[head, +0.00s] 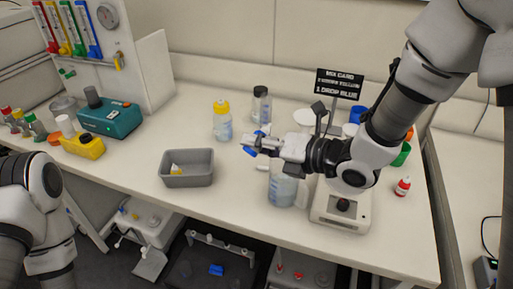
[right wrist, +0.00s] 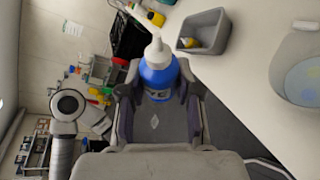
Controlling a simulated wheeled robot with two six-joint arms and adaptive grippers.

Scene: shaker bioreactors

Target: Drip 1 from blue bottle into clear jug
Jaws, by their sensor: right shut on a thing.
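My right gripper (head: 256,143) is shut on the blue bottle (right wrist: 158,82), which has a white cap and nozzle and dark lettering. In the head view the bottle is mostly hidden by the gripper. It is held above the table, and its nozzle seems to point left, so it looks tilted. The clear jug (head: 282,190) stands on the table below and to the right of the gripper, partly behind my right wrist. It also shows at the right edge of the right wrist view (right wrist: 302,72). My left arm enters at the lower left; its gripper is out of view.
A grey bin (head: 187,179) with a small yellow item stands left of the jug. A yellow-capped bottle (head: 222,121) and a dark-lidded jar (head: 261,105) stand behind. A white device (head: 340,217), sign (head: 339,84) and red bottle (head: 403,187) are right. The table's front edge is near.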

